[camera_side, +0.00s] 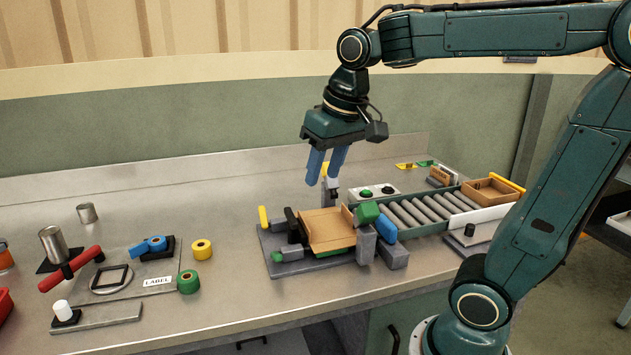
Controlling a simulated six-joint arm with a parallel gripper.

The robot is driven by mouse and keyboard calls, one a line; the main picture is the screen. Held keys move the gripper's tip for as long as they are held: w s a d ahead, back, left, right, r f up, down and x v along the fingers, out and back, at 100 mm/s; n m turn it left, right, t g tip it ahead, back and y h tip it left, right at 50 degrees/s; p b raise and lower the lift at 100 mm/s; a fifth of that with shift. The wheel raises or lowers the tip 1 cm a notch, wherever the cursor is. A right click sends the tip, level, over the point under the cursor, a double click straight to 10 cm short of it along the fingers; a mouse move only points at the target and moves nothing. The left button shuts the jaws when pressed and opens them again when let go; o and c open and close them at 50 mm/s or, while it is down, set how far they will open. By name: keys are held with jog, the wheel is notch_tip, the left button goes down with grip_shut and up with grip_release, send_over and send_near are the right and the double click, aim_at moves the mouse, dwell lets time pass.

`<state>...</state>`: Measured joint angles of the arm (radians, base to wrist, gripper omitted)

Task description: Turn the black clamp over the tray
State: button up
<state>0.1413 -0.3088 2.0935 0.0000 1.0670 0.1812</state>
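A light wooden tray (328,231) sits tilted on a grey fixture (270,245) in the middle of the bench. A black upright piece (292,226), which looks like the clamp, stands at the tray's left edge and does not appear to lie across it.
A roller conveyor (425,210) runs right from the fixture to a wooden box (492,191). A blue block (386,229) and a green knob (367,212) stand right of the tray. A red-handled tool (70,268) and tape rolls (202,249) lie left. Bench behind the fixture is mostly clear.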

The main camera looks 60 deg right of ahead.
jog(key=w+d+m+g, duration=0.25)
jog(key=w+d, duration=0.25)
jog(key=w, duration=0.3)
jog(key=m, duration=0.3)
send_over(291, 214)
notch_tip(291, 214, down, 4)
jog(key=shift+f+g, duration=0.2)
jog(key=shift+g, duration=0.25)
jog(key=shift+f, duration=0.15)
notch_tip(291, 214, down, 14)
jog(key=shift+r, duration=0.25)
grip_shut()
